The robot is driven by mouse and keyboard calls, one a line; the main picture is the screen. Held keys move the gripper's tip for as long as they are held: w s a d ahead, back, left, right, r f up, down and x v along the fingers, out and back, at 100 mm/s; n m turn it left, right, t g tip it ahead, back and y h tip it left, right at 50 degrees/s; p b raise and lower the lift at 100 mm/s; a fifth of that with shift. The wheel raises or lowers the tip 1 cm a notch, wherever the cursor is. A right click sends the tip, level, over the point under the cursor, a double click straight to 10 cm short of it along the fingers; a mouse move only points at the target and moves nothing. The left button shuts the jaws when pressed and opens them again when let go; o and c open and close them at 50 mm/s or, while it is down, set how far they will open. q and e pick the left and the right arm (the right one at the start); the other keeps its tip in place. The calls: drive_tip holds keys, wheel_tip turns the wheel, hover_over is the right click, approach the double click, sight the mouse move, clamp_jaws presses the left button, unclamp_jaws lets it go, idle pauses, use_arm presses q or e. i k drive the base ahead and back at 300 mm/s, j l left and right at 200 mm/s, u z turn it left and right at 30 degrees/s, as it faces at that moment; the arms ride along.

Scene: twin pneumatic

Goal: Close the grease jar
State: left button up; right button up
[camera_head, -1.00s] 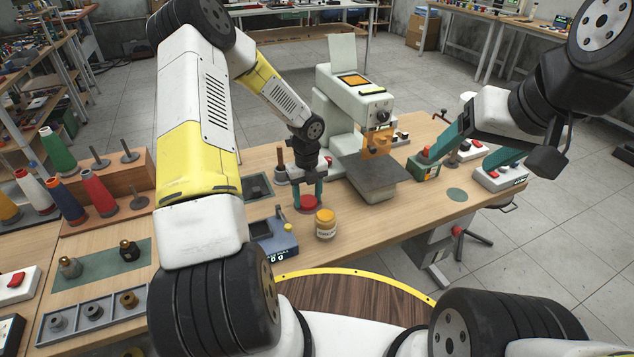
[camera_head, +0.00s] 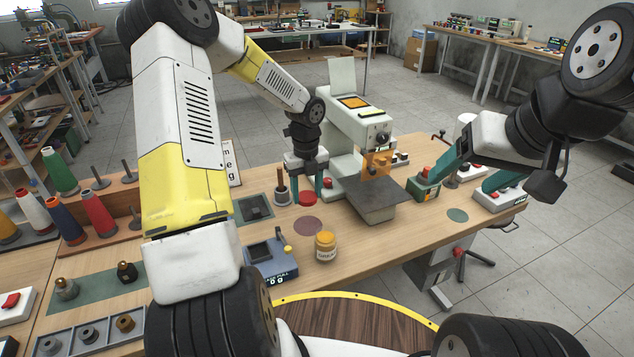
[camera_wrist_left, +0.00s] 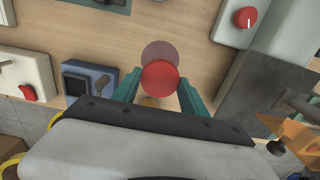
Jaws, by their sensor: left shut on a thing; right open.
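The grease jar (camera_head: 325,247) is a small glass jar with yellow content and a label, upright on the table near its front edge. My left gripper (camera_head: 308,193) is shut on the red lid (camera_head: 308,198), held above the table, behind and slightly left of the jar, apart from it. The lid also shows between the teal fingers in the left wrist view (camera_wrist_left: 160,82). A dull reddish round patch (camera_head: 308,226) lies bare on the table below. My right gripper (camera_head: 456,178) is open and empty above the right end of the table.
A blue-grey device (camera_head: 270,258) stands just left of the jar. A white press-like machine (camera_head: 357,105) with a grey plate stands behind right. Button boxes (camera_head: 500,198) sit at the right end. Thread cones (camera_head: 97,212) stand at left. The wood right of the jar is clear.

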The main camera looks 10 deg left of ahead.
sight(325, 239)
drive_tip(key=k+l+u, duration=0.2)
drive_tip(key=l+u, duration=0.15)
drive_tip(key=k+l+u, duration=0.25)
drive_tip(key=u, duration=0.15)
drive_tip(key=k+l+u, duration=0.35)
drive_tip(key=i+j, duration=0.05)
drive_tip(key=j, duration=0.05)
